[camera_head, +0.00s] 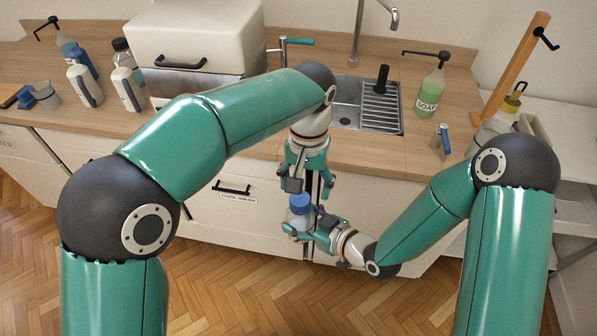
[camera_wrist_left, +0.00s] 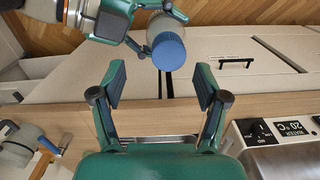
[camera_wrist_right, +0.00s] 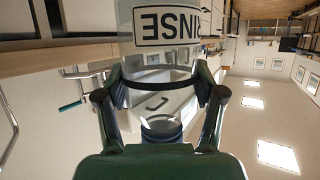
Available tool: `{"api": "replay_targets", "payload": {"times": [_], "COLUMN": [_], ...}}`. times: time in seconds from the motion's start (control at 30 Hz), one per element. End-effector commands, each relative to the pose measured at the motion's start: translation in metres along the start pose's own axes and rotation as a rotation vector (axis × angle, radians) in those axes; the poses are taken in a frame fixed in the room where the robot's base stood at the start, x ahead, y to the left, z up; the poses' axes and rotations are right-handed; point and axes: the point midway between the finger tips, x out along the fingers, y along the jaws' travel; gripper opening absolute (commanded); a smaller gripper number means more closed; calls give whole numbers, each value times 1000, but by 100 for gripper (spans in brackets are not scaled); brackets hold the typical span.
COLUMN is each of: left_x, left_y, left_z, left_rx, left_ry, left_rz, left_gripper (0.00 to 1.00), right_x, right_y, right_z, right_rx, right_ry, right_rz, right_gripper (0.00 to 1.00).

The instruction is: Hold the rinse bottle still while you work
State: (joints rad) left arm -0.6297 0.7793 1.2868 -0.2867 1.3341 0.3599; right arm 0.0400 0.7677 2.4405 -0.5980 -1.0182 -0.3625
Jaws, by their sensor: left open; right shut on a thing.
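The rinse bottle (camera_head: 299,216) is clear with a blue cap (camera_head: 299,200) and hangs in front of the counter. My left gripper (camera_head: 305,188) is open just above the cap, pointing down. In the left wrist view the blue cap (camera_wrist_left: 168,50) lies just beyond the open fingers (camera_wrist_left: 160,86), with nothing between them. My fingers hide part of the bottle in the head view.
The wooden counter (camera_head: 290,150) edge and white cabinet front are close behind both grippers. The parquet (camera_head: 230,290) in front is clear.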

Motion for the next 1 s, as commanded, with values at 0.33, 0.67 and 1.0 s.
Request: {"api": "replay_targets", "payload": {"times": [0.33, 0.67, 1.0], "left_x": [-11, -9, 40], "left_y": [-6, -14, -13], "left_z": [-2, -5, -6], "left_rx": [602, 689, 687], "left_ry": [14, 31, 32], "left_rz": [9, 13, 14], "left_gripper": [74, 74, 74], "right_x": [0, 0, 0], "right_y": [0, 0, 0], "right_z": [-1, -1, -1], "right_rx": [-1, -1, -1], "right_ry": [2, 2, 2], "right_rz": [0, 0, 0], "right_gripper": [0, 0, 0]}}
